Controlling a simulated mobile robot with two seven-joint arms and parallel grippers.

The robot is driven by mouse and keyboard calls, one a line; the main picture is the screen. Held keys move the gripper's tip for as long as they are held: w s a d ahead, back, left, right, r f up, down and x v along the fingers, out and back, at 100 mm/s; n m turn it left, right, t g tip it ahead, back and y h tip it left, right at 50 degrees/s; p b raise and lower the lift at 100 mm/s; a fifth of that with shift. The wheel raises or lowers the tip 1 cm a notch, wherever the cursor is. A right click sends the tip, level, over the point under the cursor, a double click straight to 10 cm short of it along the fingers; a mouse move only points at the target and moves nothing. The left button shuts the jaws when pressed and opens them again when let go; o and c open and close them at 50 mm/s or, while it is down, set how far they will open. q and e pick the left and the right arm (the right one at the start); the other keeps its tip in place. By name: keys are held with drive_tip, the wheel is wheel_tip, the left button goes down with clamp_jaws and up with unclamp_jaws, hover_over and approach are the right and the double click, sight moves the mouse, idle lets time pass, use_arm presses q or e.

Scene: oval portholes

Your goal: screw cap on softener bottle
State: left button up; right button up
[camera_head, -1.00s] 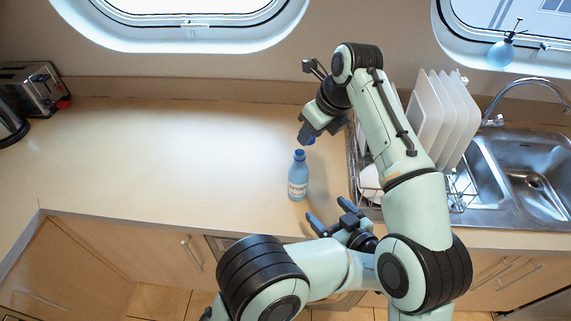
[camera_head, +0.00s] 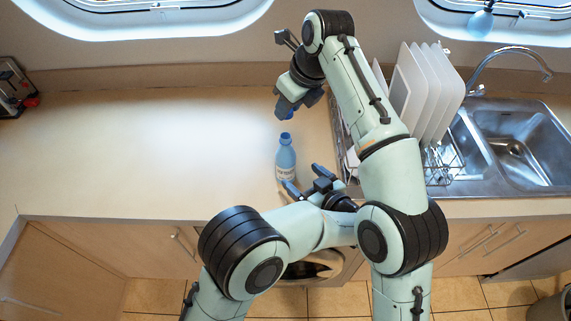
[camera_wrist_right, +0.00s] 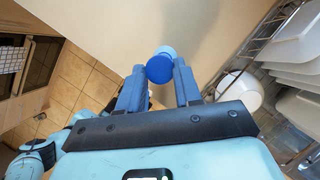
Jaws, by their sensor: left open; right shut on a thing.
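The softener bottle (camera_head: 286,160), light blue with a pale label and a blue neck, stands upright on the counter. My right gripper (camera_head: 287,106) is shut on the blue cap (camera_head: 287,114), above the bottle with a gap to its neck. In the right wrist view the round cap (camera_wrist_right: 160,69) sits between the fingertips, with a lighter blue piece, probably the bottle (camera_wrist_right: 166,50), partly showing behind it. My left gripper (camera_head: 305,180) is open, low at the bottle's right front. One finger overlaps the bottle's base in the picture; whether it touches is unclear.
A dish rack with white plates (camera_head: 420,90) stands right of my right arm, beside the steel sink (camera_head: 515,145). A toaster (camera_head: 12,88) is at the far left. The counter (camera_head: 140,150) left of the bottle is clear.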

use_arm(q)
drive_tip(key=x, duration=0.7)
drive_tip(key=shift+w+a+f, duration=0.15)
drive_tip(key=shift+w+a, duration=0.05)
drive_tip(key=shift+w, duration=0.05)
drive_tip(key=c, duration=1.5)
drive_tip(key=shift+c, duration=0.2)
use_arm(e)
hover_over(285, 136)
drive_tip(key=shift+s+d+f, duration=0.1)
drive_tip(key=shift+d+f, duration=0.05)
drive_tip(key=shift+f, duration=0.7)
drive_tip(key=shift+s+d+f, duration=0.1)
drive_tip(key=shift+s+f, duration=0.05)
drive_tip(key=shift+f, duration=0.65)
drive_tip(key=shift+s+d+f, duration=0.1)
drive_tip(key=shift+d+f, duration=0.05)
drive_tip(key=shift+f, duration=0.7)
drive_tip(key=shift+f, duration=0.1)
drive_tip(key=shift+f, duration=0.8)
drive_tip(key=shift+f, duration=0.55)
use_arm(q)
clamp_jaws()
use_arm(e)
drive_tip(key=m+t+h, duration=0.1)
drive_tip(key=m, duration=0.2)
drive_tip(key=shift+s+a, duration=0.1)
